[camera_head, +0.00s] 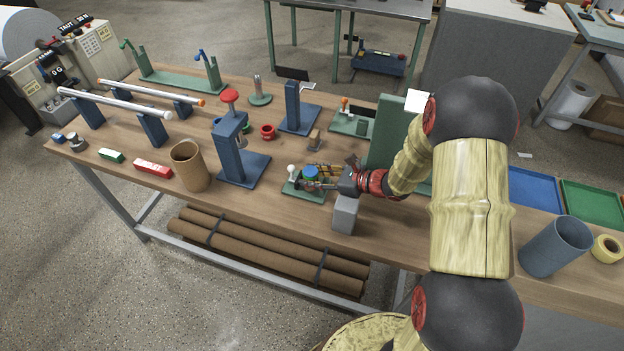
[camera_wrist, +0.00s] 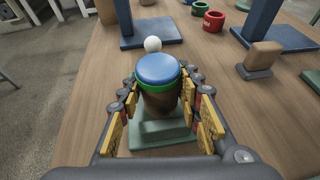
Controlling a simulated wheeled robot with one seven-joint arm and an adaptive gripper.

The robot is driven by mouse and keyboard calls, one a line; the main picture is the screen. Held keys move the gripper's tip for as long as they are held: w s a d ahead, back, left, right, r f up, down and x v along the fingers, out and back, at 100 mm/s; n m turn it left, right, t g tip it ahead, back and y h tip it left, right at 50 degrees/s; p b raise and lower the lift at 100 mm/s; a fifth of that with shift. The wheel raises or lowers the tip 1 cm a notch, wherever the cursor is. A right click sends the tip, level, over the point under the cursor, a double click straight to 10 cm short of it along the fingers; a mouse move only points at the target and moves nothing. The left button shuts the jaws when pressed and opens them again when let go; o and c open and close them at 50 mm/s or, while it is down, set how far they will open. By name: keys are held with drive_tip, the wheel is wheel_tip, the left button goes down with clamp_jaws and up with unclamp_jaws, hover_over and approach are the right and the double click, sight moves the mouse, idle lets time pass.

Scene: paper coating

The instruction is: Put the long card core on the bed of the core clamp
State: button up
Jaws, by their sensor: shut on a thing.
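A short brown cylinder with a blue top and a green band (camera_wrist: 158,72) sits between the fingers of my gripper (camera_wrist: 160,92). I take it as the card core. The blue top also shows in the head view (camera_head: 311,172). My gripper (camera_head: 326,173) is shut on its brown body. Beneath and in front of it is a green base with a white ball knob (camera_wrist: 150,135), seen in the head view (camera_head: 293,188) near the front edge; it looks like the core clamp. Whether the core touches this base is hidden.
A blue press with a red knob (camera_head: 229,140) and an open brown tube (camera_head: 190,168) stand left. A grey block (camera_head: 345,214) is at the front edge. A tan piece on a small stand (camera_head: 314,140) is behind. Long brown rolls (camera_head: 270,255) lie below the table.

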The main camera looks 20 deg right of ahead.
drive_tip(key=shift+f, duration=0.1)
drive_tip(key=o, duration=1.1)
drive_tip(key=shift+c, duration=0.2)
drive_tip(key=shift+o, duration=0.4)
drive_tip(key=shift+r, duration=0.2)
drive_tip(key=p+v, duration=0.2)
drive_tip(key=v, duration=1)
drive_tip(key=shift+p, duration=0.4)
drive_tip(key=shift+f, duration=0.1)
